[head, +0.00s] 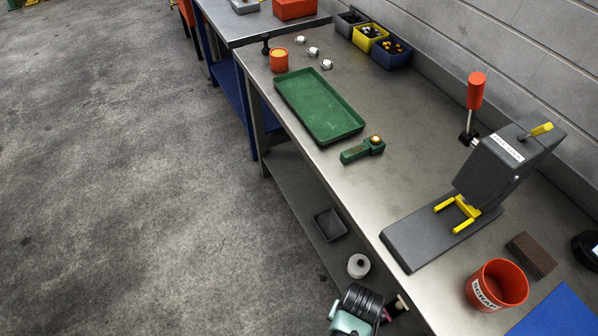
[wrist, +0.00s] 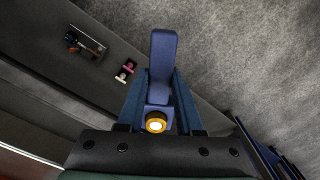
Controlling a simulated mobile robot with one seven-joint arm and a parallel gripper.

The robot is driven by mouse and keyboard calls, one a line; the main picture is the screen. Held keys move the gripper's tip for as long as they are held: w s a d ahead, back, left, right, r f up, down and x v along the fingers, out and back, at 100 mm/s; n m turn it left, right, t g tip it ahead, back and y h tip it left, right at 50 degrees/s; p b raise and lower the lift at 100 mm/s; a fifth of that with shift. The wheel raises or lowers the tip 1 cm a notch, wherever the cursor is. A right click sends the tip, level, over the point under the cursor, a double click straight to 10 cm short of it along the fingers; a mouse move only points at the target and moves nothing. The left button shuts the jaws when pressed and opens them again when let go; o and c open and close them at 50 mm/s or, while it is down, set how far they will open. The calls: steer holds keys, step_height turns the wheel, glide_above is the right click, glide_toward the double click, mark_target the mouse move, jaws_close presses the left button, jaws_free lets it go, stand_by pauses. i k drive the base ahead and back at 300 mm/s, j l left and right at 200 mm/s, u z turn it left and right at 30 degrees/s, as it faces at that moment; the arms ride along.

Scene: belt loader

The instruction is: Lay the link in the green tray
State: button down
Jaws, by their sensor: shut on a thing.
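The green tray (head: 318,105) lies empty on the workbench in the head view. A blue link (wrist: 163,65) with a brass-coloured ring (wrist: 156,122) at its near end shows in the wrist view. My gripper (wrist: 162,82) is shut on this blue link, with a finger on each side, and the link's far end sticks out beyond the fingers. The head view does not show the gripper or the held link clearly. A green link (head: 360,151) with a brass-coloured ring lies on the bench just off the tray's near end.
A grey press (head: 500,165) with an orange-topped lever stands right of the tray. A scrap bucket (head: 497,285) and a brown block (head: 531,255) are nearer. An orange cup (head: 279,60) and several small bins (head: 370,38) stand at the back. Bare floor lies left of the bench.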

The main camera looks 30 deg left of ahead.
mark_target(311, 100)
steer(key=i+j, duration=0.15)
steer(key=j, duration=0.25)
steer(key=i+j, duration=0.15)
steer(key=j, duration=0.25)
steer(key=i+j, duration=0.15)
steer(key=j, duration=0.25)
steer(key=i+j, duration=0.15)
steer(key=j, duration=0.25)
